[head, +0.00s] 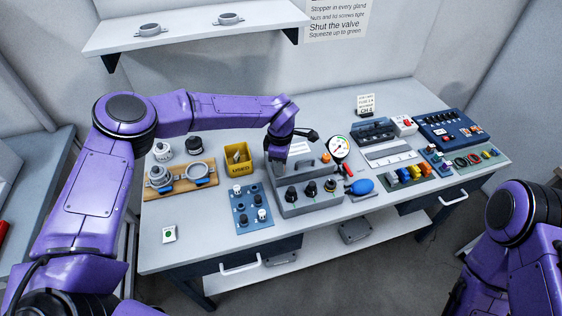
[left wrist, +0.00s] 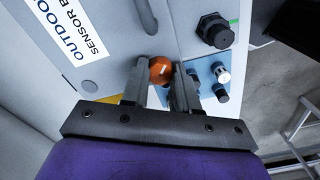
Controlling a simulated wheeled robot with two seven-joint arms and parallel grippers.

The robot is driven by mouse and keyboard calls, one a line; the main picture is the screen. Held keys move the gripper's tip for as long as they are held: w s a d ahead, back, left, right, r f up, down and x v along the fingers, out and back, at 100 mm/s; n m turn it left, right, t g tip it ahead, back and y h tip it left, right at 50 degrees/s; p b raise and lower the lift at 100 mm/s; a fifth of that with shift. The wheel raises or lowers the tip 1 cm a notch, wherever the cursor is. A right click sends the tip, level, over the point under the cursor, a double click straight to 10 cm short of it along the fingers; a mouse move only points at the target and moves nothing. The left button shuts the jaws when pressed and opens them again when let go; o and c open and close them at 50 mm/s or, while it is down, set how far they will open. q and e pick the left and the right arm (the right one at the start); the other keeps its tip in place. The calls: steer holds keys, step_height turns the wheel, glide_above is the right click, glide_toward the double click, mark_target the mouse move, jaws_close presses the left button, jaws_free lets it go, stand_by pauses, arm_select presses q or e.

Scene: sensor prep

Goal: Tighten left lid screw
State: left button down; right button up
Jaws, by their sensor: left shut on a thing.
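The grey sensor box (head: 315,207) stands in the middle of the bench, with black glands along its front. Its lid label shows in the left wrist view (left wrist: 70,28). The left lid screw is an orange round head (left wrist: 161,70) with a pale slot mark, at the lid's corner. My left gripper (head: 277,160) points down over the box's left side and hides this screw in the head view. In the left wrist view its fingers (left wrist: 160,86) are on either side of the screw head, shut on it. Another orange screw (head: 326,158) shows farther right. My right gripper is out of view.
A yellow bin (head: 238,168) and a blue tray with small stoppers (head: 240,218) stand left of the box. A gauge (head: 338,147) and a blue bulb (head: 361,187) are on its right. A wooden board (head: 205,183) holds ring parts. The front left bench is mostly clear.

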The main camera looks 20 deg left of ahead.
arm_select(q)
steer(key=m+p, duration=0.1)
steer(key=m, duration=0.3)
steer(key=shift+r+m, duration=0.1)
steer(key=shift+m, duration=0.2)
steer(key=shift+w+m+p, duration=0.1)
steer(key=shift+m+p, duration=0.2)
steer(key=shift+m, duration=2.3)
steer(key=c, duration=0.9)
jaws_free()
steer(key=shift+o, duration=0.2)
steer(key=shift+r, duration=0.3)
step_height(320, 180, up, 10)
steer(key=b, duration=0.3)
